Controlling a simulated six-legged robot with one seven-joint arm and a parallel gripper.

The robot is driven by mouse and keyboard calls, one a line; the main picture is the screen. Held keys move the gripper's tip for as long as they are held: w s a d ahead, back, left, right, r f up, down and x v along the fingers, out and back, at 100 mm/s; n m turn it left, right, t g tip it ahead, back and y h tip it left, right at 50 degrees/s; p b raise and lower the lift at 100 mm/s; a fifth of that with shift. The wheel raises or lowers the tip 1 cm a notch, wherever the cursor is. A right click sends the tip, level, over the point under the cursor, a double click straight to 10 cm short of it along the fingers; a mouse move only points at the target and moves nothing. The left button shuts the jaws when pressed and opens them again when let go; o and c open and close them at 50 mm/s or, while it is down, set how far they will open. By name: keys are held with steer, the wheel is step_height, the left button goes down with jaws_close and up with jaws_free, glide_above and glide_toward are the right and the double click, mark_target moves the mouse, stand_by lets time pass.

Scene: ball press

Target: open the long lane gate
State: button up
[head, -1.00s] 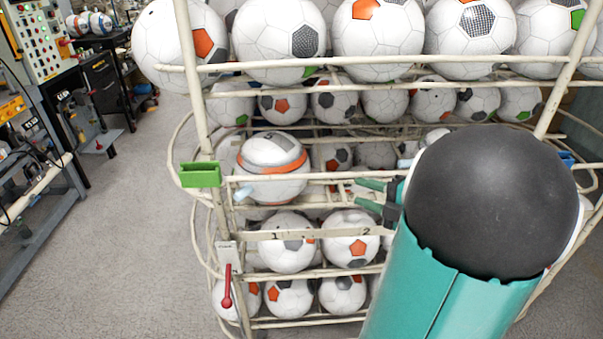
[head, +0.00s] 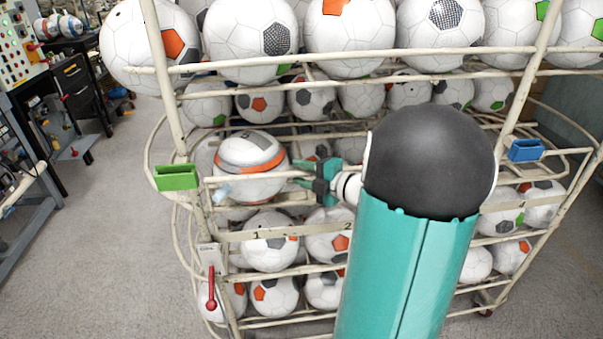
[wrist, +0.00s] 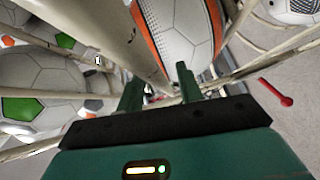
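My gripper (head: 300,173) is open, its green fingers pointing left in the rack's middle level, just right of a white ball with an orange stripe (head: 248,165). In the wrist view the fingers (wrist: 160,90) are apart, with the striped ball (wrist: 180,35) beyond them; contact cannot be told. A pale blue tip (head: 221,193) shows at the rack front by the ball. A red lever (head: 211,290) hangs from a plate on the lower left post; it also shows in the wrist view (wrist: 275,92). Which part is the long lane gate cannot be told.
The cream rack (head: 400,57) holds several soccer balls on its levels. A green bracket (head: 176,177) is on its left post, a blue bracket (head: 525,150) on its right. A bar marked 1 and 2 (head: 300,231) crosses below my gripper. Open floor (head: 110,240) lies left.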

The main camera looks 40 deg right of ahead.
steer(key=shift+w, duration=0.25)
steer(key=shift+a, duration=0.1)
steer(key=shift+c, duration=0.5)
jaws_close()
steer(key=shift+s, duration=0.1)
